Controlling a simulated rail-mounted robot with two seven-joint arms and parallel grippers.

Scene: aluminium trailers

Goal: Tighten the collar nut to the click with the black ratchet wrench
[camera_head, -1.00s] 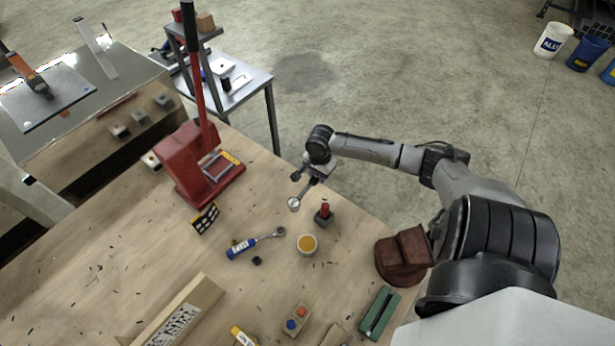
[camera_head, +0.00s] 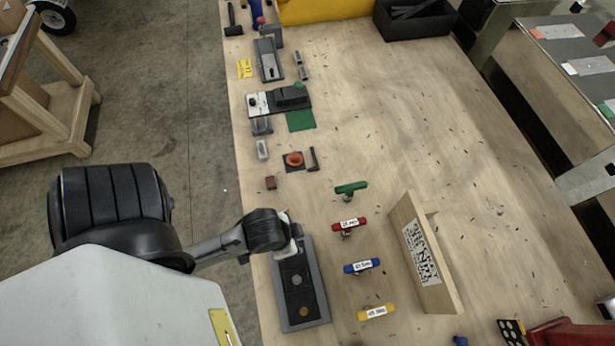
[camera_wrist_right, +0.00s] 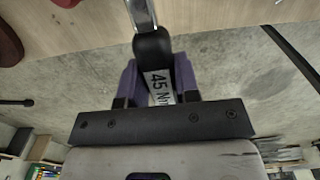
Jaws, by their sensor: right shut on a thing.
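In the right wrist view my right gripper (camera_wrist_right: 158,88) is shut on the black grip of a wrench (camera_wrist_right: 152,46), with a white "45 Nm" label on the grip and a metal shaft running out of the top of the picture. The wrench's head is out of view. In the head view my left gripper (camera_head: 290,240) is over the far end of a grey tray (camera_head: 320,284). Its fingers are too small and covered to tell open or shut. I cannot make out the collar nut in either current view.
Green (camera_head: 351,187), red (camera_head: 348,224), blue (camera_head: 361,266) and yellow (camera_head: 376,312) handled tools lie in a column right of the tray. A lettered board (camera_head: 421,252) stands beyond them. A black bin (camera_head: 415,24) sits at the back. The bench's middle right is mostly clear.

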